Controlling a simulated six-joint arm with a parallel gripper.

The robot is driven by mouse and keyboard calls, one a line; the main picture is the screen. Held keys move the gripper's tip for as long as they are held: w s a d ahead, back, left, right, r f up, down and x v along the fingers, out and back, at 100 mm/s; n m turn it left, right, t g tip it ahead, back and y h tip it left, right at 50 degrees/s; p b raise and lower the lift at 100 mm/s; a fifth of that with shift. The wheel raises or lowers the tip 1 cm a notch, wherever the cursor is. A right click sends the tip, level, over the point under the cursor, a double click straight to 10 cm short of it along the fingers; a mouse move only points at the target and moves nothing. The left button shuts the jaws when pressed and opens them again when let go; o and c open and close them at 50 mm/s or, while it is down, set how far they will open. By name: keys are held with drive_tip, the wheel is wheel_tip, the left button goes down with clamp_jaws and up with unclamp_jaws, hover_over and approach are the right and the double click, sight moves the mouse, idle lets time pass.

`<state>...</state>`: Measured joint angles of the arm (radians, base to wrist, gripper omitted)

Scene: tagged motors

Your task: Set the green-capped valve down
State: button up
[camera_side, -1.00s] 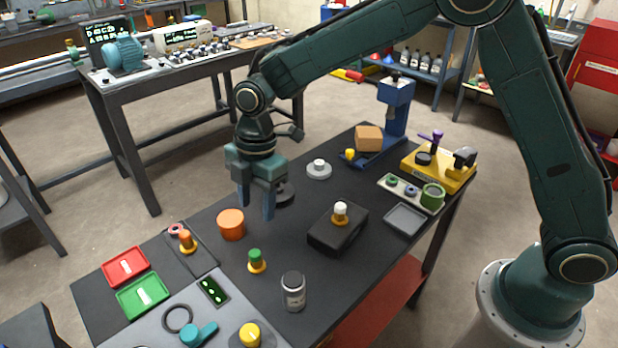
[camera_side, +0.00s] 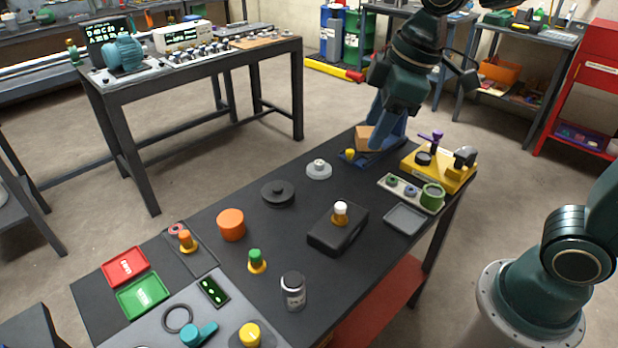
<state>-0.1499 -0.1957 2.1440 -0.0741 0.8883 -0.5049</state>
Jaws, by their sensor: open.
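The green-capped valve (camera_side: 257,262) stands upright on the dark bench top, with a green cap over an orange-yellow base. Nothing touches it. My gripper (camera_side: 388,128) is far from it, up at the far right end of the bench, beside the wooden block and in front of the blue press. The gripper is open, and I see nothing held in it. Its fingertips blend with the blue press behind, so their exact gap is hard to see.
Near the valve are an orange cylinder (camera_side: 231,225), a grey-lidded jar (camera_side: 293,291) and a black box (camera_side: 338,229) bearing a white-capped valve (camera_side: 340,213). A black disc (camera_side: 278,194), red tray (camera_side: 126,266) and green tray (camera_side: 143,294) lie further out. Bare bench surrounds the valve.

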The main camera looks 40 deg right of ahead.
drive_tip(key=s+d+m+t, duration=0.1)
drive_tip(key=s+d+m, duration=0.2)
drive_tip(key=s, duration=0.3)
drive_tip(key=s+d+m+t+h, duration=0.1)
drive_tip(key=s+d+m, duration=0.2)
drive_tip(key=s+m, duration=0.2)
drive_tip(key=shift+s, duration=1.25)
